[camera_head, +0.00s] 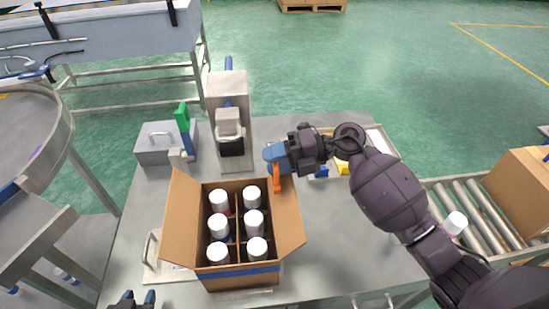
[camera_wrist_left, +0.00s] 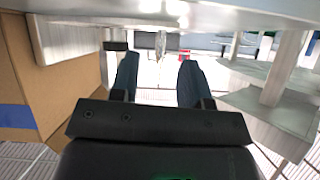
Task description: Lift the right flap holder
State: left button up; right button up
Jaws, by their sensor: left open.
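An orange piece (camera_head: 277,178), which looks like the right flap holder, stands upright at the back right corner of the open cardboard box (camera_head: 238,270), by its right flap. My right gripper (camera_head: 273,156) is at the top of this orange piece, its blue fingers touching or overlapping it. Whether the fingers are clamped on it cannot be told. My left gripper (camera_head: 137,298) is at the bottom edge of the head view, left of the box. In the left wrist view, its two dark blue fingers (camera_wrist_left: 157,80) are apart with nothing between them.
White-capped cans (camera_head: 254,222) stand in the box's compartments. A grey press (camera_head: 228,125) stands behind the box, with a metal box (camera_head: 160,145) left of it. A tray (camera_head: 375,140) lies behind my right arm. The table (camera_head: 325,240) right of the box is clear.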

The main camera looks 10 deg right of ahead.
jog(key=shift+a, duration=0.1)
grip_shut()
pick_arm(q)
jog(key=shift+s, duration=0.15)
